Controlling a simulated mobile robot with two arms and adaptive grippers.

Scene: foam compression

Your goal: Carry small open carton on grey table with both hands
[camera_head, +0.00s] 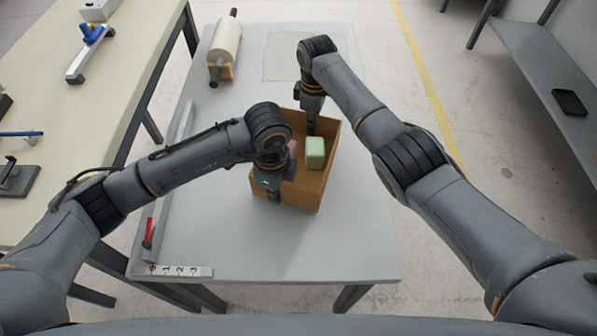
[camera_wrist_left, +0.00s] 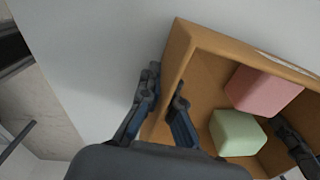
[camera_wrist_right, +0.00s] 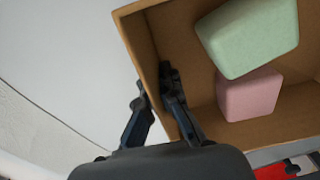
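The small open carton (camera_head: 328,165) is brown, on or just above the grey table (camera_head: 350,240); I cannot tell which. Inside it lie a green foam block (camera_head: 315,153) and a pink foam block (camera_wrist_left: 262,92), which is mostly hidden by my left arm in the head view. My left gripper (camera_wrist_left: 166,88) has one finger outside and one inside the near wall and looks shut on it. My right gripper (camera_wrist_right: 154,84) straddles the opposite, far wall the same way and looks shut on it. Its fingertips are hidden inside the carton in the head view.
A roller (camera_head: 226,42) on wooden supports stands at the table's far left. A pale mat (camera_head: 284,66) lies at the back. A numbered strip (camera_head: 180,271) and a red-handled tool (camera_head: 149,232) are at the near left corner. The table's front right is clear.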

